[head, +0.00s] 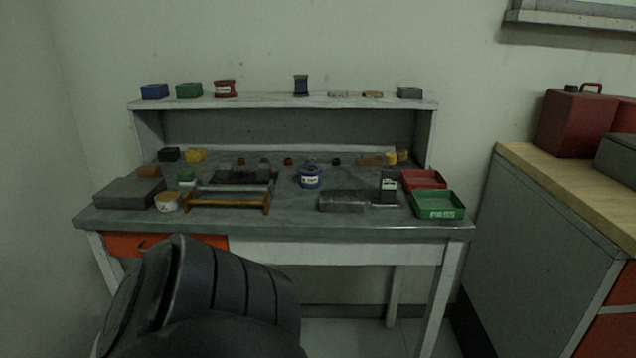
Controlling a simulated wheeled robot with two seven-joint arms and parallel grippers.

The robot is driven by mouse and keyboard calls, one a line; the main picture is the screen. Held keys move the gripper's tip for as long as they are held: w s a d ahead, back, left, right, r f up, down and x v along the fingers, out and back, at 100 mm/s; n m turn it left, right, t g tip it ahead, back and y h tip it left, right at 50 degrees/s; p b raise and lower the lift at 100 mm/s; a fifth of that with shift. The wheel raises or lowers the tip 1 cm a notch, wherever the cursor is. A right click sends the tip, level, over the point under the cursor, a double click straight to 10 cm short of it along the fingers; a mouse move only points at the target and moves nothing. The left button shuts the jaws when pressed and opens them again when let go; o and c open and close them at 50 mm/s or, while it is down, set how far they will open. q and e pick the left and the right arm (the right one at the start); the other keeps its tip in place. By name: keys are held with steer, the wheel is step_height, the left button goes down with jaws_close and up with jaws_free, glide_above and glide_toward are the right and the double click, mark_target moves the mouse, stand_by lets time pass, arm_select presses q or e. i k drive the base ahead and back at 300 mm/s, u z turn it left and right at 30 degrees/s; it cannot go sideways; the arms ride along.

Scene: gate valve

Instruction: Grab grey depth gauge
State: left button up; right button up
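A long grey piece (343,201) with a thin rod at its right end lies on the front right part of the grey bench top (300,222). It may be the grey depth gauge, but it is too small and dim to be sure. A dark upright block with a pale label (389,186) stands close by its right end. Neither of my grippers is in view. A black part of my own arm covers the lower left of the picture, in front of the bench.
A red tray (424,180) and a green tray marked PASS (438,206) stand at the right. A yellow-brown rack (227,203), a flat grey block (129,194) and a blue tin (310,177) stand on the bench. A raised shelf (290,103) holds small boxes behind.

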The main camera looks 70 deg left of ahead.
mark_target(387, 200)
steer(key=u, duration=1.45)
steer(key=k, duration=0.35)
steer(key=u, duration=0.4)
steer(key=i, duration=0.45)
steer(key=z, duration=0.05)
